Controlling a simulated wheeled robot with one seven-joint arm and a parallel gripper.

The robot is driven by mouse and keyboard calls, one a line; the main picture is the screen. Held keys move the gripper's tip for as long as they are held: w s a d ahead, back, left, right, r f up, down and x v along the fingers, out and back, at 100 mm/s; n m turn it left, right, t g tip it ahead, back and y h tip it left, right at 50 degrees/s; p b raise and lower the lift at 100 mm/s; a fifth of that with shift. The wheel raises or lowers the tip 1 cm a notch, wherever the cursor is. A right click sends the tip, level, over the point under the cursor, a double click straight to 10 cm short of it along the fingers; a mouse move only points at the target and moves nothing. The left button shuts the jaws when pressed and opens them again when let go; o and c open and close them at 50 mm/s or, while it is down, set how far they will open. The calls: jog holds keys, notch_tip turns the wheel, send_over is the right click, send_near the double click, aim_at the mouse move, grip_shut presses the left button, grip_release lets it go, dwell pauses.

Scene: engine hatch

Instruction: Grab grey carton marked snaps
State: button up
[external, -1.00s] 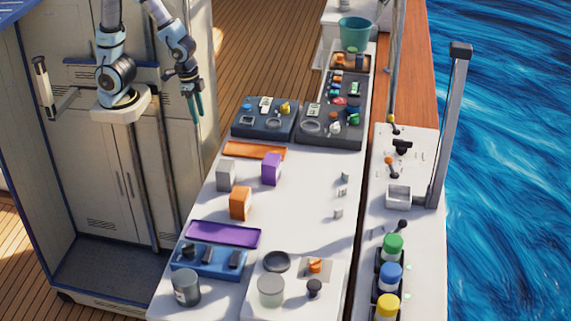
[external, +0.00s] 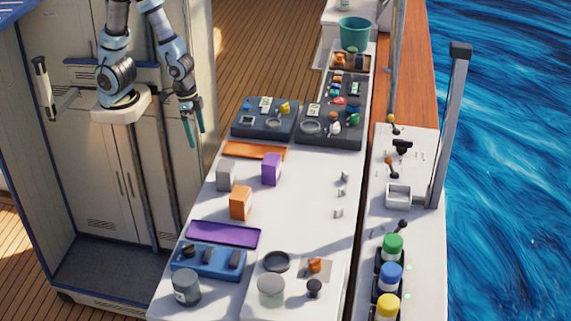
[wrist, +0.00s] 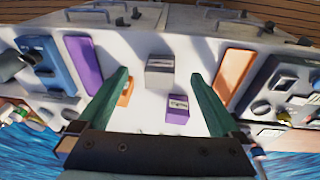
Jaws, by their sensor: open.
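The grey carton (external: 225,176) stands upright on the white counter, left of the orange carton (external: 240,203) and purple carton (external: 271,168). In the wrist view the grey carton (wrist: 160,68) appears between my two green fingers, some distance beyond the tips. The purple carton (wrist: 177,108) and the partly hidden orange carton (wrist: 126,93) also show there. Markings on the grey carton are too small to read. My gripper (external: 197,138) is open and empty, in the air to the upper left of the cartons in the external view. It touches none of them.
An orange mat (external: 254,150) and a purple mat (external: 223,234) lie on either side of the cartons. Dark trays (external: 265,133) of small items stand farther back, a blue tray (external: 208,262) in front. The counter's middle right is mostly clear.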

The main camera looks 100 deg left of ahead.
jog(key=s+d+f+n, duration=0.2)
jog(key=d+f, duration=0.7)
jog(key=m+t+y+b, duration=0.1)
jog(key=t+y+b, duration=0.15)
jog(key=t, duration=1.35)
send_near(233, 175)
jog(key=shift+s+d+r+h+b, duration=0.2)
jog(key=shift+s+h+b, duration=0.05)
jog(key=shift+b, duration=0.05)
jog(key=shift+w+a+f, duration=0.1)
jog(key=shift+w+a, duration=0.15)
jog(key=shift+w, duration=0.15)
jog(key=w+b, duration=0.3)
jog(key=w, duration=0.2)
jog(key=shift+a, duration=0.1)
jog(key=w+b, duration=0.3)
jog(key=shift+w+a+f, duration=0.25)
jog(key=shift+w, duration=0.15)
jog(key=shift+w+r+b, duration=0.15)
jog(key=shift+w+b, duration=0.45)
jog(key=shift+w, duration=0.05)
jog(key=shift+w+r, duration=0.1)
jog(key=shift+r, duration=0.05)
